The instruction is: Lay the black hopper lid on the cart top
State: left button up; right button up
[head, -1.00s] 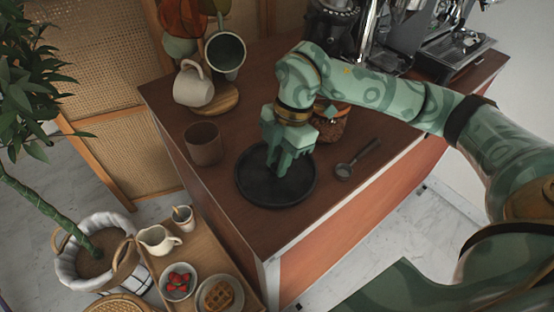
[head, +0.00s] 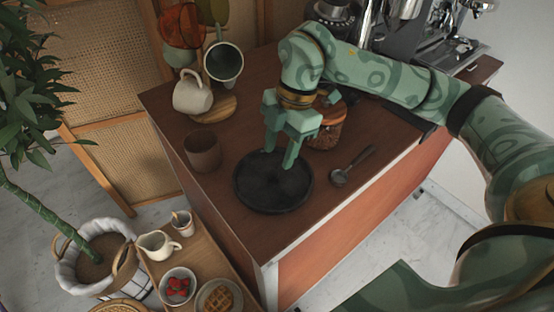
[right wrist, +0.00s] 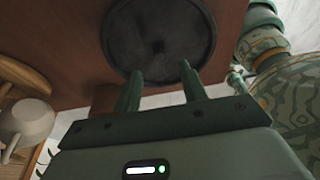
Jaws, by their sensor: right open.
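The black hopper lid (head: 258,190) is a round, dark disc with a raised rim. It lies flat on the wooden cart top (head: 235,232), near the front left corner. My right gripper (head: 279,158) is open and empty just above the lid's far part, its fingers pointing down. In the right wrist view the lid (right wrist: 185,25) shows beyond the two spread fingers (right wrist: 160,70), with a small dark spot at its middle. My left gripper is not in view.
A brown cup (head: 203,153) stands left of the lid, and a metal scoop (head: 350,168) lies right of it. A jar (head: 327,132) stands behind. A mug stand (head: 214,105) and an espresso machine (head: 432,35) are at the back. The front corner is bare.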

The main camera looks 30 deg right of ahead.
jog(key=p+v, duration=0.1)
jog(key=v, duration=0.6)
dwell(0.3)
